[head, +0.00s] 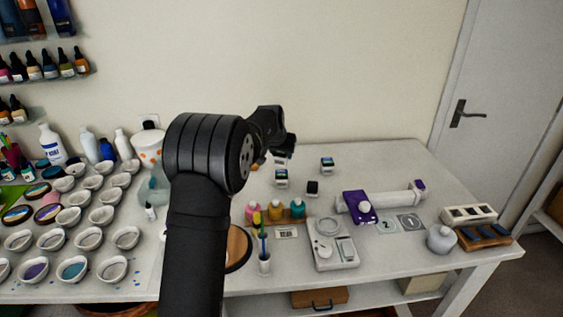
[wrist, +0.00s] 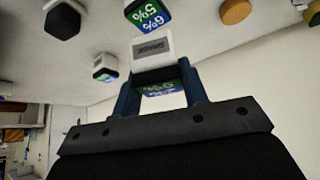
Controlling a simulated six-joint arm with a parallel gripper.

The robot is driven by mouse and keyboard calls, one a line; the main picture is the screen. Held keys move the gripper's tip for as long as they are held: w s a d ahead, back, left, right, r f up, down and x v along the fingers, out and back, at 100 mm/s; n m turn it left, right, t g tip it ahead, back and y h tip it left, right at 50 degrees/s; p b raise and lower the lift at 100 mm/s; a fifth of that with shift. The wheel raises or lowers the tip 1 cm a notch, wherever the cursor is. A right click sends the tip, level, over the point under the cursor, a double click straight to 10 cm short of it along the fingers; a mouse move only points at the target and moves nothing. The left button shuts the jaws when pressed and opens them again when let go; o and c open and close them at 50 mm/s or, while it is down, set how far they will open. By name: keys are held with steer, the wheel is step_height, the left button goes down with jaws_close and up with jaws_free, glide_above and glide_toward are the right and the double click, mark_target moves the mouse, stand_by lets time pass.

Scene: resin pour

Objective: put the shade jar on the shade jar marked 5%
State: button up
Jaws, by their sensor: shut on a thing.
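My gripper (wrist: 162,92) is shut on a shade jar (wrist: 152,48) with a white face, a dark band and a green and blue label. In the head view, my gripper (head: 284,147) is above the back of the table, partly hidden by my arm. Another shade jar (wrist: 148,16), with a green and blue label reading 5% and 6%, is near the top of the wrist view, apart from the held jar. A further jar (wrist: 105,68) is beside the held one, its label too small to read. Labelled jars (head: 281,178) and (head: 327,164) stand on the table in the head view.
A dark-topped jar (head: 312,187) stands close to the labelled jars. Coloured bottles (head: 275,211), a scale (head: 333,244) and a purple device (head: 358,207) stand nearer the front. Several bowls (head: 90,238) fill the left. The table's back right corner is clear.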

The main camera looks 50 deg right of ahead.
mark_target(281, 160)
steer(key=shift+f, duration=1.75)
steer(key=shift+f, duration=0.15)
steer(key=o, duration=1.1)
steer(key=shift+s+a+r, duration=0.1)
steer(key=shift+a+r, duration=0.05)
steer(key=shift+r, duration=0.2)
steer(key=v, duration=1.1)
steer(key=shift+a+r, duration=0.15)
steer(key=shift+r, duration=0.05)
steer(key=shift+f, duration=0.1)
